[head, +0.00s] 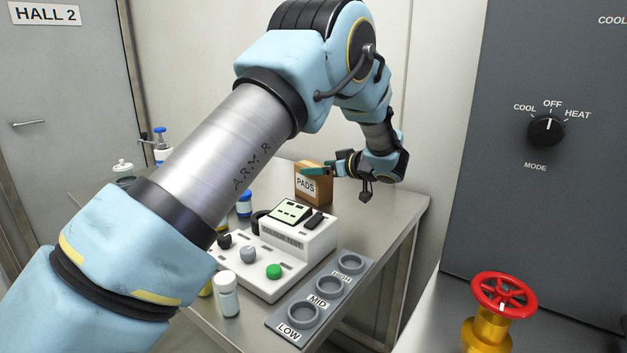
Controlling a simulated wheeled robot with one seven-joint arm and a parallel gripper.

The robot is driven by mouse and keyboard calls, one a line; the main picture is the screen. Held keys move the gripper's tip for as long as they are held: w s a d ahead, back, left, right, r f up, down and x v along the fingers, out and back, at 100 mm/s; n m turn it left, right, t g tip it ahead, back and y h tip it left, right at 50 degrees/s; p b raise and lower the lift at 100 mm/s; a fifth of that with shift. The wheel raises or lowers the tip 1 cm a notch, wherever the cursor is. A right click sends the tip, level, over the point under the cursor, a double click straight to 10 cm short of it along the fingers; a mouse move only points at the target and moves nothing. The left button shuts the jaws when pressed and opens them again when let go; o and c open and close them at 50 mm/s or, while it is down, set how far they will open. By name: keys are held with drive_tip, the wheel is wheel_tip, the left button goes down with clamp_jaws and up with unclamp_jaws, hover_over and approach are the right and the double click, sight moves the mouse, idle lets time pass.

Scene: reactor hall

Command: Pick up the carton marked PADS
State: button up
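The carton marked PADS (306,186) is a small brown box with a white label on its front. It stands upright on the steel bench (385,212), behind the tester. My gripper (314,171) reaches in from the right, with a teal finger across the upper part of the carton. The other finger is not clearly visible. I cannot tell whether the fingers press on the carton or only lie beside it.
A tester box (298,236) with knobs and a green button stands in front of the carton. A grey tray of LOW, MID and HIGH rings (318,302) lies at the bench edge. A white-capped jar (227,295) stands nearby. A red valve wheel (504,295) is at right.

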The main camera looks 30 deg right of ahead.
sight(313, 166)
drive_tip(key=shift+p+x, duration=0.3)
drive_tip(key=shift+x, duration=1.25)
drive_tip(key=shift+c, duration=0.2)
drive_tip(key=c, duration=1.4)
drive_tip(key=shift+r, duration=0.1)
